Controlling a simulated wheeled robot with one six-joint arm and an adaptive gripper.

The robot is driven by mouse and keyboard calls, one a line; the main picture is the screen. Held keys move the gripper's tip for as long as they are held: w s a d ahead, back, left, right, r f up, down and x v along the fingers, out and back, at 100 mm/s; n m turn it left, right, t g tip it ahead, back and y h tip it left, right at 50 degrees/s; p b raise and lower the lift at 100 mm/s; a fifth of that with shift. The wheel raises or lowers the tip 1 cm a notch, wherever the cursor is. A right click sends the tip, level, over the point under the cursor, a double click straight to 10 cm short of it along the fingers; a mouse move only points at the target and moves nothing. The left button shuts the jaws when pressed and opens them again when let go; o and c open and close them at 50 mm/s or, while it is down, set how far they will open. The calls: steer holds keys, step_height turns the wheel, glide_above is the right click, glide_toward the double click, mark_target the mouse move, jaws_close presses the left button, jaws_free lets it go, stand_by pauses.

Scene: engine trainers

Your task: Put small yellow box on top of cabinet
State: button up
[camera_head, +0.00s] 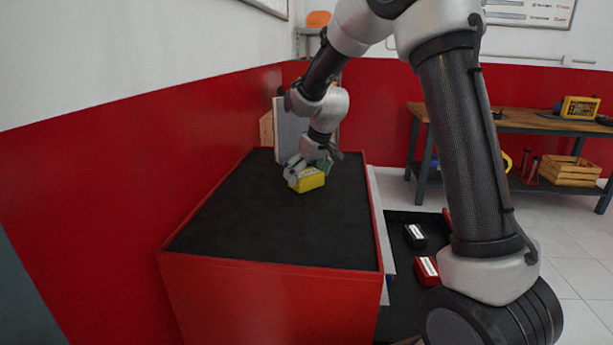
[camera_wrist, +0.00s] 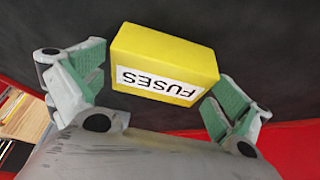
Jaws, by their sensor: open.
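The small yellow box (camera_head: 309,180), labelled FUSES, rests on the black top of the red cabinet (camera_head: 270,228). In the wrist view the yellow box (camera_wrist: 172,54) lies between the two green-padded fingers of my gripper (camera_wrist: 160,88). The fingers are spread, with dark surface showing between the box and the left finger, and the right finger is close to the box's lower right corner. In the head view my gripper (camera_head: 308,167) is right at the box and partly covers its far left side.
An open drawer on the cabinet's right holds a black box (camera_head: 415,235) and a red box (camera_head: 427,270). A pale panel (camera_head: 290,130) stands at the cabinet's far end. The near cabinet top is clear. A workbench (camera_head: 520,121) stands at the back right.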

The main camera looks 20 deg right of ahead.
steer(key=v, duration=1.1)
steer(key=s+d+r+m, duration=0.1)
steer(key=s+d+r, duration=0.3)
steer(key=s, duration=0.5)
steer(key=s+d+f+m+h, duration=0.1)
steer(key=s+d, duration=0.3)
steer(key=s, duration=0.9)
steer(key=s+d+f+m, duration=0.1)
steer(key=s+d, duration=0.3)
steer(key=s, duration=0.8)
steer(key=shift+s+f+m+h, duration=0.2)
steer(key=shift+s+m+h, duration=0.2)
steer(key=shift+m, duration=0.4)
